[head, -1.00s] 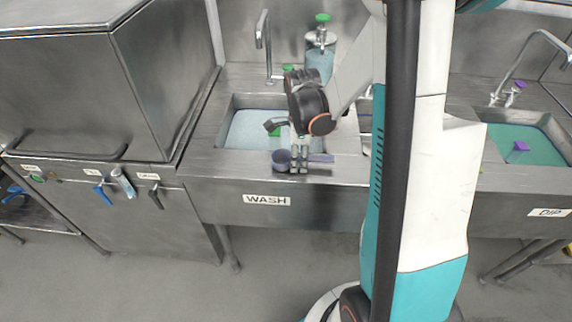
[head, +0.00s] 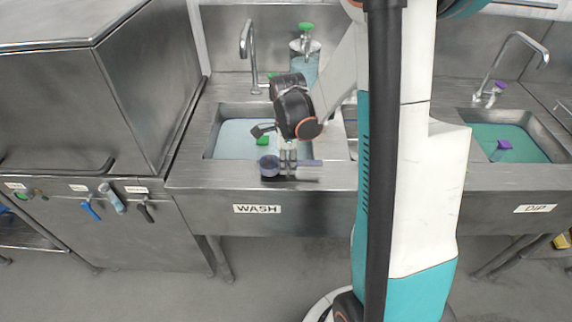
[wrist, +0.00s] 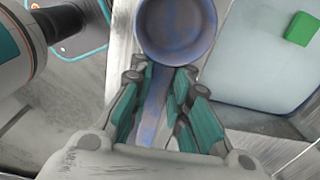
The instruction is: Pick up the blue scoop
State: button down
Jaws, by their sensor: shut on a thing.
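The blue scoop (head: 269,168) is at the front rim of the wash sink, its round cup to the left and its handle to the right. My gripper (head: 288,164) points down over that rim and is shut on the handle. In the wrist view the cup (wrist: 177,28) lies just beyond the fingertips, with its open mouth facing the camera. The handle (wrist: 155,105) runs back between the two teal-padded fingers (wrist: 166,78). A dark shadow lies under the scoop in the head view; I cannot tell whether the scoop still touches the rim.
The dip sink (head: 470,116) with green liquid is at right. A steel machine (head: 60,110) stands close at left.

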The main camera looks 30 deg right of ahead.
aim_at(288, 162)
notch_tip(288, 162, up, 19)
jog(key=p, duration=0.5)
jog(key=shift+f, duration=0.15)
